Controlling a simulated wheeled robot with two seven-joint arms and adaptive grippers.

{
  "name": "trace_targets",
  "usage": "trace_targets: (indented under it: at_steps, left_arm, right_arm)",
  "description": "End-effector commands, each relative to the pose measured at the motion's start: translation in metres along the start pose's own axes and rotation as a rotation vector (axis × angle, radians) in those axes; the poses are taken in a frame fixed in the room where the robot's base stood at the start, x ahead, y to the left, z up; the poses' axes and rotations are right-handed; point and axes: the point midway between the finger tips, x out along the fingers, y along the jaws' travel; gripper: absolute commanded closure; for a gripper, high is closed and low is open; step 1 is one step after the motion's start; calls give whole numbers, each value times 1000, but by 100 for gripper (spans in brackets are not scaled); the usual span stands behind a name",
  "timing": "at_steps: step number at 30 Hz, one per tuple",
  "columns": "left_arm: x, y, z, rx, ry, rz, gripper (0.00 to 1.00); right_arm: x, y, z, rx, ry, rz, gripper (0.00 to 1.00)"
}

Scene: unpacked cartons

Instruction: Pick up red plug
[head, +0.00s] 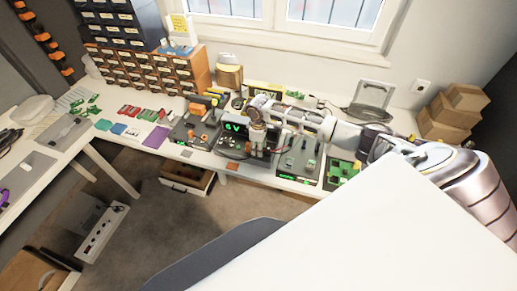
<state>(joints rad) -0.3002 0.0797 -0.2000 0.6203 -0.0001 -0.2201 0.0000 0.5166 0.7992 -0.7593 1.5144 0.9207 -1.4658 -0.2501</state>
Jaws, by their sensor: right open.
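My right arm reaches in from the right across the workbench (205,152). My right gripper (259,150) points down at the front middle of the bench, over or just in front of a dark device with a green display (234,127). Its jaws are open. A small reddish spot shows beside the fingers, but it is too small to tell whether it is the red plug. The gripper and wrist hide part of the device and what lies behind. My left gripper is not in view.
Drawer cabinets (150,68) stand at the back left. Red and green circuit boards (142,113) lie left of the device. A dark panel (299,155) and a green board (340,174) are to the right. Cardboard boxes (452,112) are stacked at the far right. An open drawer (188,178) sits below.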

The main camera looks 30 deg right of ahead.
Motion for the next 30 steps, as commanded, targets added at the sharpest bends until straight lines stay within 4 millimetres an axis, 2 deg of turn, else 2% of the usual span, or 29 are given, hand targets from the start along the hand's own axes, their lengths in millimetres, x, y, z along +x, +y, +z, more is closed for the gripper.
trace_targets:
  at_steps: [2, 9, 22, 30]
  left_arm:
    - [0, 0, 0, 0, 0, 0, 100]
    - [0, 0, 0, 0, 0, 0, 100]
    - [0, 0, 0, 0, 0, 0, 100]
    - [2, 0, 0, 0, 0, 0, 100]
  right_arm:
    - [0, 0, 0, 0, 0, 0, 65]
    - [0, 0, 0, 0, 0, 0, 96]
    - [-3, 0, 0, 0, 0, 0, 97]
    - [-27, 1, 0, -1, 1, 2, 97]
